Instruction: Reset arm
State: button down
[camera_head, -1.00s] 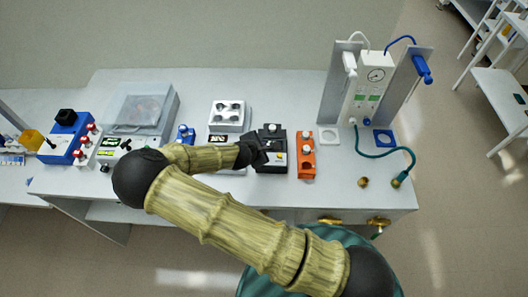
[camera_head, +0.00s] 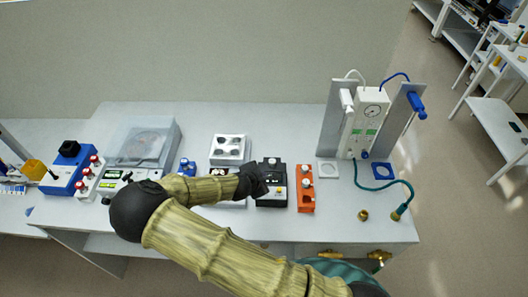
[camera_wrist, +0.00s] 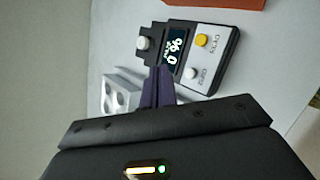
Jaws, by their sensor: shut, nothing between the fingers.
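My arm, in a bamboo-like pattern with black joints, reaches across the bench in the head view. My gripper (camera_head: 252,180) is at the left side of a black device with a light control panel (camera_head: 271,190). In the wrist view my gripper (camera_wrist: 160,72) shows dark purple fingers shut together with nothing between them. The black device (camera_wrist: 185,62) lies just beyond the fingertips there, with a lit display, a yellow button and white knobs. I cannot tell whether the fingers touch it. A white block with round wells (camera_wrist: 122,92) is left of the fingers.
On the bench (camera_head: 300,229) stand an orange block (camera_head: 305,197), a white well block (camera_head: 228,149), a clear-lidded machine (camera_head: 145,140) and a blue device (camera_head: 66,172). A gauge unit (camera_head: 370,105) with a teal hose (camera_head: 385,187) stands at the right.

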jog(key=s+d+r+m+g+y+b, duration=0.1)
jog(key=s+d+r+m+g+b, duration=0.15)
jog(key=s+d+m+g, duration=0.55)
jog(key=s+d+r+m+t+y+b, duration=0.1)
jog(key=s+d+r+m+b, duration=0.1)
jog(key=s+d+r+m, duration=0.2)
jog(key=s+d+r+m+t+y+b, duration=0.1)
jog(key=s+d+r+m+y+b, duration=0.1)
jog(key=r+m, duration=0.5)
jog(key=s+d+m+b, duration=0.1)
jog(key=s+d+m, duration=0.1)
jog(key=s, duration=0.1)
jog(key=shift+s+r+m, duration=0.3)
jog(key=shift+s+m, duration=0.05)
jog(key=shift+m, duration=0.05)
